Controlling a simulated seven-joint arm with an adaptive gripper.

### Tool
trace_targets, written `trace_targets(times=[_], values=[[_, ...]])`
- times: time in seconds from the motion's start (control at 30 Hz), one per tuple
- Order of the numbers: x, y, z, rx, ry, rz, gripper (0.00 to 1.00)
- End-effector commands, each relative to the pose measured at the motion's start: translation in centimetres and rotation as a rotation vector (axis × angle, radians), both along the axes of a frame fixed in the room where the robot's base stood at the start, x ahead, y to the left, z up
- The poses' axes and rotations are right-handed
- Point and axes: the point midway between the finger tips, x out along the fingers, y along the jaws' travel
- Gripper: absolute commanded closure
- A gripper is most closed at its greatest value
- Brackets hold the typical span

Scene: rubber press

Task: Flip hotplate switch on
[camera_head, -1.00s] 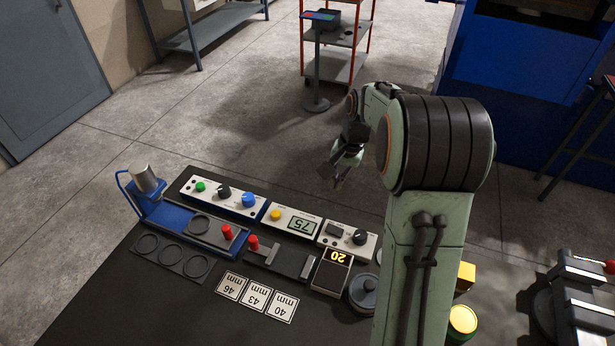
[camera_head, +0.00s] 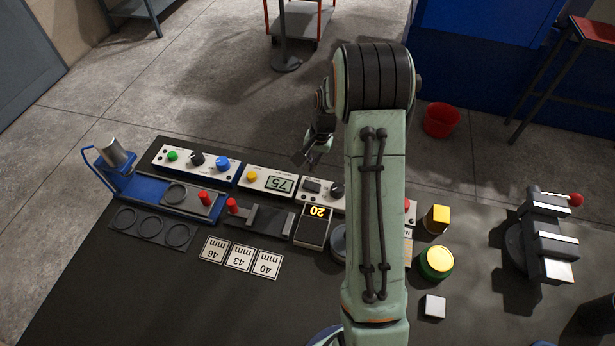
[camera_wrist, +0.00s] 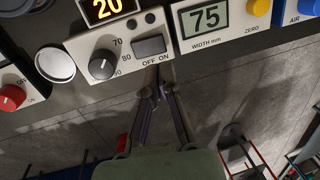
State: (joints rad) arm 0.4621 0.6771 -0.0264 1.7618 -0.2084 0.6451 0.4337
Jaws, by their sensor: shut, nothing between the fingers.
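A white control box (camera_head: 324,192) stands in the back row on the dark table. It carries a black rocker switch (camera_head: 312,187) and a black knob (camera_head: 337,190). In the wrist view the box (camera_wrist: 84,46) shows the rocker (camera_wrist: 150,45) above the letters OFF and ON, with the knob (camera_wrist: 103,64) beside it. I cannot tell which side of the rocker is pressed. My gripper (camera_head: 304,158) is just behind the box in the head view. In the wrist view my gripper (camera_wrist: 160,70) is shut and empty, its tips close to the box edge below the rocker; contact is unclear.
A width display box (camera_head: 266,181) adjoins on the left, with an air-control box (camera_head: 196,161) beyond. A display reading 20 (camera_head: 313,227) stands in front. A box with a red knob (camera_wrist: 12,97) lies left in the wrist view.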

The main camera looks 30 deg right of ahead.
Motion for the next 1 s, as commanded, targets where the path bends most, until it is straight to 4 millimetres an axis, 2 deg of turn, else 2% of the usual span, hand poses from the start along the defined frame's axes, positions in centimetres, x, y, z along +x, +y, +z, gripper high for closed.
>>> trace_targets(times=[0.1,0.33,1.0], values=[[0.2,0.3,-2.5,0.001,0.004,0.001,1.0],[0.6,0.6,-5.2,0.001,0.001,0.0,1.0],[0.8,0.8,-6.4,-0.042,0.046,0.0,1.0]])
